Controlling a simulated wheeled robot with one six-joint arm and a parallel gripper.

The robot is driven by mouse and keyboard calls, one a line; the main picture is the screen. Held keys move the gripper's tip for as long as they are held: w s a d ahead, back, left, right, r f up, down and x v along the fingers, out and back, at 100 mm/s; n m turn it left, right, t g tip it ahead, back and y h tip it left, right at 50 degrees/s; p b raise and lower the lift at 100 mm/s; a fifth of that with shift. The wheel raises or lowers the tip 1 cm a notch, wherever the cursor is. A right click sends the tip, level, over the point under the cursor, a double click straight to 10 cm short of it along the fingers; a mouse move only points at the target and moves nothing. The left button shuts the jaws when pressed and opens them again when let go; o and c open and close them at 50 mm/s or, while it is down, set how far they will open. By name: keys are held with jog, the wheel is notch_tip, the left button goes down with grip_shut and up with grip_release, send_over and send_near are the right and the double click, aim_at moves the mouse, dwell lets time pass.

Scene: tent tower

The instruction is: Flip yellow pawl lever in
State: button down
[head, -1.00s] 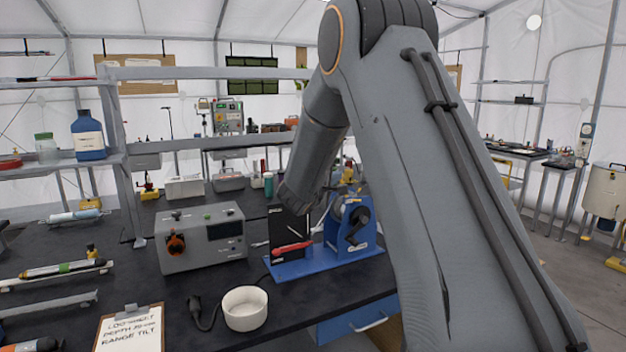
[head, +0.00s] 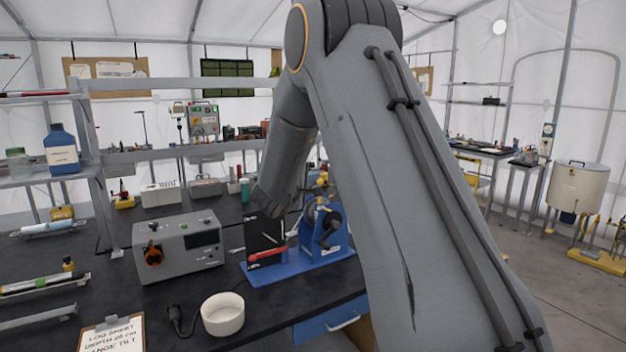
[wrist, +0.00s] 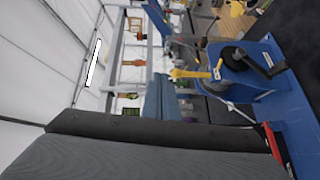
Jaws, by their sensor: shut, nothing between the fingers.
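The blue winch-like device (head: 325,245) stands on a blue base on the dark bench, with a black crank on its right face. It also shows sideways in the wrist view (wrist: 285,100). The yellow pawl lever (wrist: 193,73) sticks out from the device there, with a rounded free end. In the head view, a small yellow part (head: 322,180) shows above the device, partly behind my arm. My gripper (head: 270,205) is shut and empty, left of the device above the black panel; its fingertips are not clear. A large grey surface, possibly mine, fills the wrist view's lower part.
A black upright panel (head: 264,238) with a red handle (head: 267,257) shares the blue base. A grey instrument box (head: 180,245) stands left of it.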

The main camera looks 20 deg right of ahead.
jog(key=s+a+r+b, duration=0.2)
jog(key=s+a+r, duration=0.1)
jog(key=s+a, duration=0.1)
jog(key=shift+s+a+r, duration=0.2)
jog(key=shift+s+a, duration=0.2)
jog(key=shift+s, duration=0.2)
jog(key=shift+f, duration=0.1)
jog(key=s+a+f+m+g+y+b, duration=0.1)
jog(key=s+a+f+y+b, duration=0.1)
jog(key=s+a+f+y, duration=0.5)
jog(key=s+a+f+m+g+y+b, duration=0.15)
jog(key=a+f+y, duration=0.35)
jog(key=f, duration=0.6)
jog(key=s+f+m+g+b, duration=0.1)
jog(key=s+f+g, duration=0.3)
jog(key=s, duration=0.8)
jog(key=s+a+f+m+g+b, duration=0.1)
jog(key=s+f+m+g, duration=0.3)
jog(key=s+f, duration=0.4)
jog(key=s, duration=0.5)
jog(key=shift+a+f, duration=0.15)
jog(key=shift+a, duration=0.15)
